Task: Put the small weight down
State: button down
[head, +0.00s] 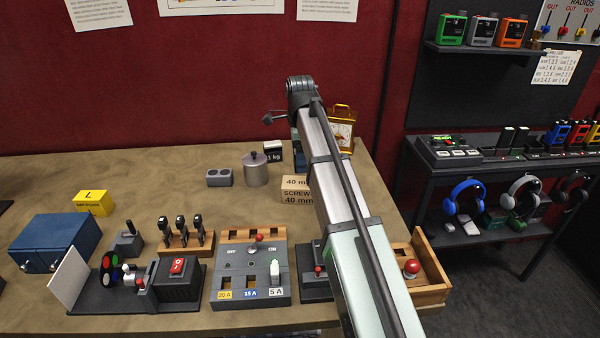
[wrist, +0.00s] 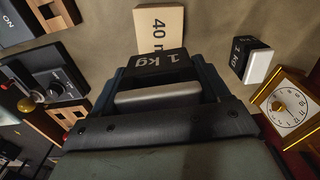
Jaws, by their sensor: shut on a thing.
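My gripper (wrist: 161,78) is shut on a black block marked 1 kg (wrist: 172,62), seen between its dark fingers in the wrist view. In the head view my arm hides nearly all of the gripper and the held block. A second black and white block marked 1 kg (wrist: 250,62) stands apart, right of the gripper in the wrist view. In the head view that block (head: 272,151) sits at the back of the bench, left of my arm. How high the held block is above the bench, I cannot tell.
Cardboard-coloured 40 mm boxes (head: 296,190), a metal canister (head: 255,170) and a grey two-holed block (head: 219,177) stand left of my arm. A gold clock (head: 342,133) is behind it. Switch panels (head: 250,272) line the front. Bare bench (head: 150,170) lies at the left back.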

aim_at(300, 182)
jog(key=shift+f, duration=2.65)
jog(key=shift+f, duration=0.1)
grip_release()
notch_tip(300, 182, up, 12)
jog(key=shift+r, duration=0.1)
